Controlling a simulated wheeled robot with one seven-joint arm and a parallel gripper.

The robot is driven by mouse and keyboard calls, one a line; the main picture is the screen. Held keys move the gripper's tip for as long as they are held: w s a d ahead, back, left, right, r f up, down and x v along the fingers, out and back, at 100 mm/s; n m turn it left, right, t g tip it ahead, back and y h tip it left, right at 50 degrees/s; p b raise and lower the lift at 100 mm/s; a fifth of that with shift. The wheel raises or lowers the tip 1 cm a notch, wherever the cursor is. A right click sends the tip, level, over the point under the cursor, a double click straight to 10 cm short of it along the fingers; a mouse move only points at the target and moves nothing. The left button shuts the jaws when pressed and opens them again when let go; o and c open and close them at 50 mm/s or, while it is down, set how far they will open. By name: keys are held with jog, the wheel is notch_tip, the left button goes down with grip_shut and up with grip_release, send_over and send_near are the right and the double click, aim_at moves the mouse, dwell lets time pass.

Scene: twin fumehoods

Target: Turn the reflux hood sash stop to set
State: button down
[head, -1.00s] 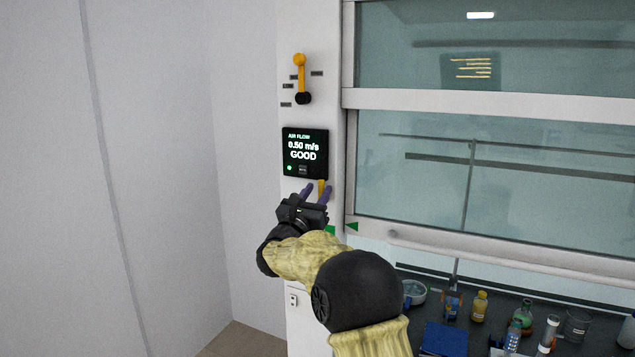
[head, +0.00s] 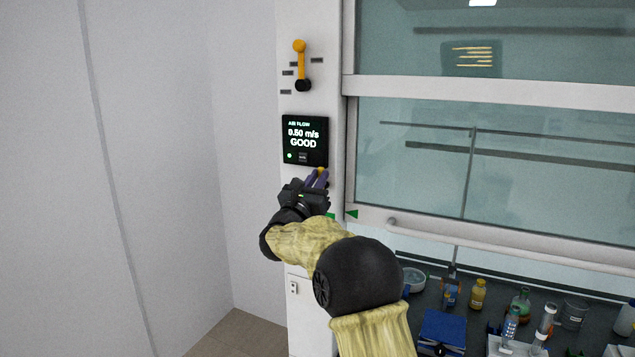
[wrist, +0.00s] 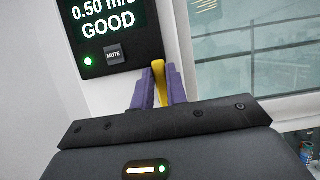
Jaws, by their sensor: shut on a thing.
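The sash stop, a small yellow lever (head: 321,170), is on the white post just below the air flow display, left of the hood sash. My gripper (head: 316,178) reaches up to it from below, with purple fingers. In the wrist view my gripper (wrist: 160,88) is shut on the yellow lever (wrist: 159,78), one finger on each side. The lever stands about upright between the fingers. Its base and any set marking are hidden by my fingers and hand. The hood sash (head: 480,215) is partly raised, with glass above the bench opening.
The air flow display (head: 305,141) reads 0.50 m/s GOOD, close above my fingers. A yellow lever with a black pivot (head: 300,65) is higher on the post. Bottles and a blue item (head: 443,328) crowd the bench at lower right.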

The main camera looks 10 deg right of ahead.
jog(key=shift+a+f+n+t+y+b, duration=0.1)
jog(key=shift+f+n+t+y+b, duration=0.25)
jog(key=shift+n+b, duration=0.95)
jog(key=n+y+b, duration=0.2)
jog(key=n, duration=0.2)
jog(key=w+a+n+y+b, duration=0.1)
jog(key=n+y+b, duration=0.1)
jog(key=n+b, duration=0.1)
jog(key=n+y+b, duration=0.2)
jog(key=n, duration=0.3)
jog(key=shift+w+a+f+t+y, duration=0.1)
jog(key=shift+w+a+t+y, duration=0.15)
jog(key=shift+a+t, duration=0.15)
jog(key=shift+w+a+f+n+g+y+p, duration=0.1)
jog(key=shift+f+n+g+y+p, duration=0.25)
jog(key=shift+n+p, duration=0.9)
jog(key=shift+s+a+f+n+g+y+p, duration=0.1)
jog(key=shift+f+n+g+y+p, duration=0.25)
jog(key=shift+n+p, duration=0.9)
jog(key=shift+w+a+f+n+g+y+p, duration=0.1)
jog(key=shift+f+n+g+y+p, duration=0.25)
jog(key=shift+n+p, duration=0.85)
jog(key=shift+n, duration=0.3)
